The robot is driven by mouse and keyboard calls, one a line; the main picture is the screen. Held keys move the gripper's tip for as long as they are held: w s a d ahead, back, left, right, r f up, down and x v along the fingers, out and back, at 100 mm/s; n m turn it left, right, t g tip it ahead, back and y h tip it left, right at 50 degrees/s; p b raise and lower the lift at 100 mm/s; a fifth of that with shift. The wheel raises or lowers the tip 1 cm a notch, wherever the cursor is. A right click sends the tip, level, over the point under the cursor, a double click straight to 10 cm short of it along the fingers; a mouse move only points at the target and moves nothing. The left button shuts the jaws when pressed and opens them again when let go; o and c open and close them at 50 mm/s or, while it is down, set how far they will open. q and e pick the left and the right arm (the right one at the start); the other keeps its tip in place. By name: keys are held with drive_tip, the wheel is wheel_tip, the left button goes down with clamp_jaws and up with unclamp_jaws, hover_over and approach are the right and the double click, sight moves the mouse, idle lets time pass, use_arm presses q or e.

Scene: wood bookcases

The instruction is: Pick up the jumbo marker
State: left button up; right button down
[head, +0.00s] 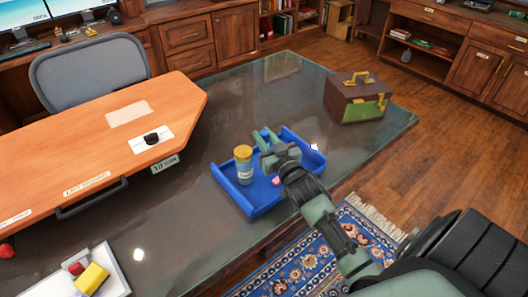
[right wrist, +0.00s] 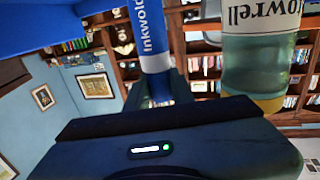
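A thick blue marker with a white band reading "Inkwold" (right wrist: 152,30) shows in the right wrist view, close to my right gripper's fingers. I cannot make it out in the head view, where the gripper may hide it. My right gripper (head: 265,139) is over the blue tray (head: 245,200), its two fingers apart and pointing toward the far side. Whether the fingers touch the marker is unclear. My left gripper is out of view.
A yellow-capped bottle (head: 243,165) stands in the tray beside my right gripper; it also shows in the right wrist view (right wrist: 262,50). A small pink item (head: 277,181) lies in the tray. A brown and green box (head: 357,98) stands behind, right. The glossy tabletop (head: 200,215) is clear left of the tray.

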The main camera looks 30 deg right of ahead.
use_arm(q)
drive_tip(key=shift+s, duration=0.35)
use_arm(e)
drive_tip(key=shift+r, duration=0.1)
